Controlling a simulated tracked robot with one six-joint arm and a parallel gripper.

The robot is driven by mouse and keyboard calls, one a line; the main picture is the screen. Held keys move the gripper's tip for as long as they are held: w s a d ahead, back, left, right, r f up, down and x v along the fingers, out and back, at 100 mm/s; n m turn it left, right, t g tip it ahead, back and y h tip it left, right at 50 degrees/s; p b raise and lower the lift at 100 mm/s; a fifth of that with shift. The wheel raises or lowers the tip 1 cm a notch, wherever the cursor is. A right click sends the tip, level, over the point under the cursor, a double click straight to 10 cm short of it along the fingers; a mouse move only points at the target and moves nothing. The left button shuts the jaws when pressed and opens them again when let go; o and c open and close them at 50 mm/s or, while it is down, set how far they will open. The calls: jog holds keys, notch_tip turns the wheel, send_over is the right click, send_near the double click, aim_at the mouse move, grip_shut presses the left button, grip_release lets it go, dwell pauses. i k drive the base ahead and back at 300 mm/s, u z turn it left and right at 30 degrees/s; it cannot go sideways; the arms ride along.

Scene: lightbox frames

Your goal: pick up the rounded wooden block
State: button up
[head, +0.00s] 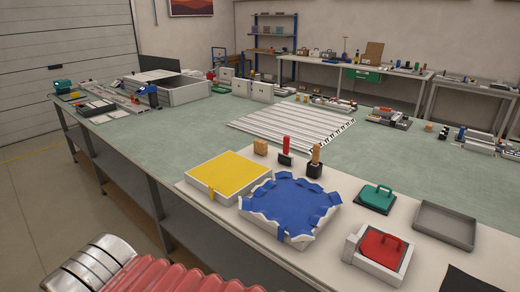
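A small light wooden block (260,147) with softened edges stands on the pale board, behind the yellow-topped box and left of a red peg. It is small in the head view, so its exact shape is hard to tell. A taller wooden piece (316,152) stands upright in a black holder to its right. My gripper is not in view.
A yellow-topped box (215,175), a wavy-edged blue cloth (290,200) on a white box, and a red peg (286,145) in a black holder stand near the block. Green (376,196) and red (380,244) handled lids and a grey tray (444,224) lie right.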

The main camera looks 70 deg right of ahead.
aim_at(260, 146)
jog(key=i, duration=2.8)
jog(key=z, duration=2.35)
